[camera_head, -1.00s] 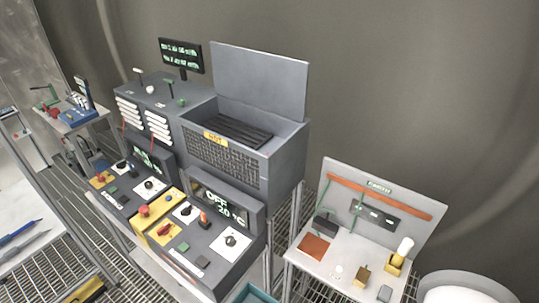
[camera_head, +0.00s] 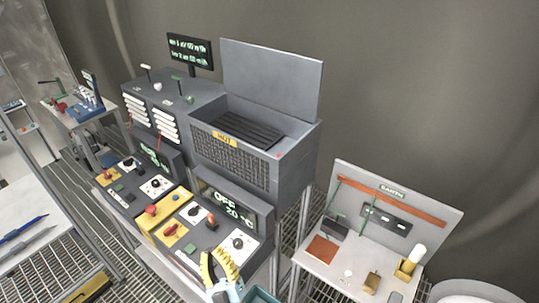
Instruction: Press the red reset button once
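The control panel (camera_head: 196,262) carries several red or orange controls, and no reset label can be read. A red round knob (camera_head: 151,209) sits on a yellow box at the panel's middle. A red control (camera_head: 171,230) is on a yellow plate to its right, and an orange-red lever (camera_head: 211,222) stands further right. My gripper (camera_head: 213,254), with yellow ribbed fingers, is at the bottom centre, overlapping the panel's front right. It appears empty; its finger gap is unclear from this angle, as is its height above the panel.
A display (camera_head: 232,209) reading OFF and 20 °C stands behind the controls. The grey furnace (camera_head: 245,165) with raised lid is behind that. A bench marked EARTH (camera_head: 345,252) is at right, a teal bin (camera_head: 262,296) below, a tool table (camera_head: 25,225) at left.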

